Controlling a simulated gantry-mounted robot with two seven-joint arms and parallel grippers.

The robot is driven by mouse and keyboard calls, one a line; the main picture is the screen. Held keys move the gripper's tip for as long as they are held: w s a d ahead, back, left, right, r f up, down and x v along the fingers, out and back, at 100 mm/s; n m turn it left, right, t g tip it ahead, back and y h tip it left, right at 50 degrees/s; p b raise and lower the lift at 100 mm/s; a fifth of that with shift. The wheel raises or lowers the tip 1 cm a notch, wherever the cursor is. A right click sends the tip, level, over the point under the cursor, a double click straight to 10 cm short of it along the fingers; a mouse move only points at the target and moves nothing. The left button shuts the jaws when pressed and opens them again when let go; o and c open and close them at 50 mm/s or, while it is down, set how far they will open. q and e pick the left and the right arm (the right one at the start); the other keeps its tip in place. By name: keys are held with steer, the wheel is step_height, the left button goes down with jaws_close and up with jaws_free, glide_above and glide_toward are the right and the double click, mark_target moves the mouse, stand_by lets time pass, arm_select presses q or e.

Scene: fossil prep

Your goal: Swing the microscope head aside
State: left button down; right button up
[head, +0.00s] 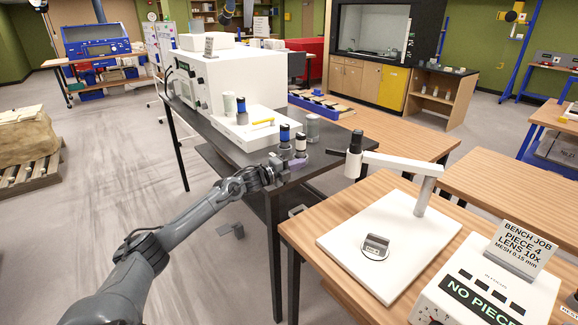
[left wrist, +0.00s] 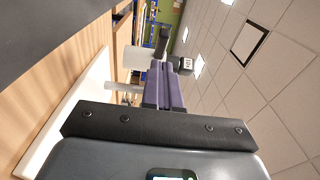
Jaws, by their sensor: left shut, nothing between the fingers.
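My right gripper is not in view.
A bench job sign (head: 521,248) and a white "NO PIECE" device (head: 487,290) stand at the bench's right.

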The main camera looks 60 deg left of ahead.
arm_select(q)
steer(key=s, duration=0.3)
steer(key=shift+s+a+r, duration=0.1)
stand_by(0.5)
